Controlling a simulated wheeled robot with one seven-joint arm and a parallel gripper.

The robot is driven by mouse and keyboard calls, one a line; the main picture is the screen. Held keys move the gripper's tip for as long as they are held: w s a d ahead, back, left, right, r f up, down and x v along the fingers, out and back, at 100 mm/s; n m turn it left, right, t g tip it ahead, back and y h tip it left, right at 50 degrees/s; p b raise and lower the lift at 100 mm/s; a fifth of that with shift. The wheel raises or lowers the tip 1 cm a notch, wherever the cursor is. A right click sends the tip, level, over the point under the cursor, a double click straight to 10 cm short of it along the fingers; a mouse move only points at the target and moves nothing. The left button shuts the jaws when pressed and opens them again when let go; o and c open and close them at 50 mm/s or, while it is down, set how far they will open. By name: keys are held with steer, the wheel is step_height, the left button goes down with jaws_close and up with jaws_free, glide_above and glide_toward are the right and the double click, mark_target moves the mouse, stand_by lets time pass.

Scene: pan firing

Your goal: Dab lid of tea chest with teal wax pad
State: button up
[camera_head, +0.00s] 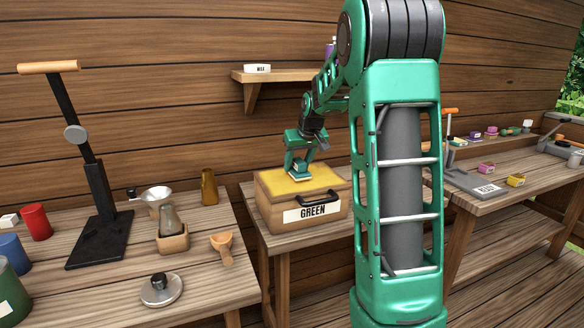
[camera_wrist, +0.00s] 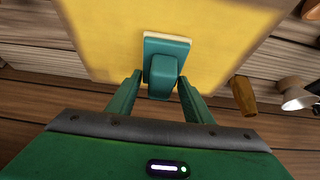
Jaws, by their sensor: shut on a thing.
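The tea chest (camera_head: 274,214) is a wooden box labelled GREEN with a black handle, standing on the middle table. Its yellow lid (camera_head: 318,180) is closed and fills much of the wrist view (camera_wrist: 108,50). My gripper (camera_head: 298,160) is over the lid, shut on the teal wax pad (camera_wrist: 163,74). The pad has a teal grip and a pale underside edge; it also shows in the head view (camera_head: 298,171). The pad is at or just above the lid; I cannot tell whether it touches. In the wrist view the fingers (camera_wrist: 160,92) flank the pad's grip.
The left table holds a black lever press (camera_head: 98,190), a funnel, a wooden scoop (camera_head: 222,245), a metal lid (camera_head: 161,289) and tins. A wall shelf (camera_head: 283,75) is behind. A right bench (camera_head: 510,190) carries small coloured items. My arm hides part of the middle.

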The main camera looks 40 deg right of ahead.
glide_above(320, 165)
steer(key=shift+w+a, duration=0.3)
steer(key=shift+a, duration=0.1)
stand_by(1.7)
steer(key=shift+f, duration=0.65)
stand_by(0.6)
steer(key=shift+d, duration=0.2)
steer(key=shift+s+d+r, duration=0.1)
steer(key=shift+s+d, duration=0.05)
steer(key=shift+d, duration=0.1)
steer(key=shift+a, duration=0.15)
steer(key=shift+w+a, duration=0.25)
steer(key=shift+a, duration=0.5)
steer(key=shift+d, duration=0.1)
steer(key=shift+s+d+f, duration=0.15)
steer(key=shift+d, duration=0.25)
steer(key=shift+s+d+f, duration=0.1)
steer(key=shift+s+d, duration=0.05)
steer(key=shift+d, duration=0.25)
